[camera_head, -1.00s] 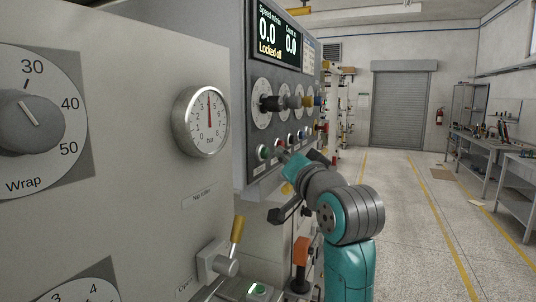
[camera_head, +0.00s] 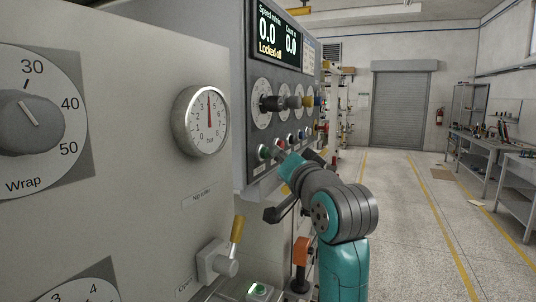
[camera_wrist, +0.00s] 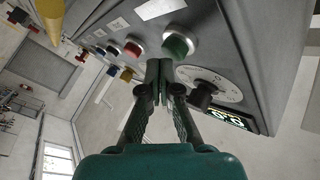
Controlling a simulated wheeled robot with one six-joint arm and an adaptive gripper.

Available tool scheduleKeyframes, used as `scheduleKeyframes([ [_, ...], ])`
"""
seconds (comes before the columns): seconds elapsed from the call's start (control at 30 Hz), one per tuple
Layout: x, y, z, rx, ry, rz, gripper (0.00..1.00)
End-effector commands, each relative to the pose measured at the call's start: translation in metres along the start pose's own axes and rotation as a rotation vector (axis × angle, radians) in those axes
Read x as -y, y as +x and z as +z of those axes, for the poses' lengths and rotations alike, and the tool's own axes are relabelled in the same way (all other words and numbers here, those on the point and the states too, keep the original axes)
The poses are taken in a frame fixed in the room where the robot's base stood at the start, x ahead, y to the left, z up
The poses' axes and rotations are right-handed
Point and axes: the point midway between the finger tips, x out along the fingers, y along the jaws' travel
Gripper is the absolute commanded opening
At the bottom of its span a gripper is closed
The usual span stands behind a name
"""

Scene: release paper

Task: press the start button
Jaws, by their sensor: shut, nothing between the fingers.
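A green button (camera_head: 264,152) is the nearest of a row of buttons on the grey control panel; its label is not legible. It also shows in the wrist view (camera_wrist: 178,46), just above and right of my fingertips. My gripper (camera_wrist: 159,66) is shut and empty, its fingertips pointing at the panel. In the wrist view the tips look close to the green button, and I cannot tell whether they touch. In the head view my gripper (camera_head: 281,156) is beside the green button, below the red button (camera_head: 281,144).
Above the buttons are several dials (camera_head: 262,103) with knobs and a display (camera_head: 276,33) reading "Locked off". A near cabinet (camera_head: 150,190) carries a gauge (camera_head: 201,121) and a yellow-handled lever (camera_head: 236,229). Open floor (camera_head: 410,220) lies to the right.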

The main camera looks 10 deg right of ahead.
Motion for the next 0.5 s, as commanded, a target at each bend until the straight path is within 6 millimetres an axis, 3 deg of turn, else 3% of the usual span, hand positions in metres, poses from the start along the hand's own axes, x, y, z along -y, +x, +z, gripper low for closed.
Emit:
scheduleKeyframes([
  [0.5, 0.0026, 0.0035, 0.0027, 0.001, 0.000, 0.000, 0.00],
])
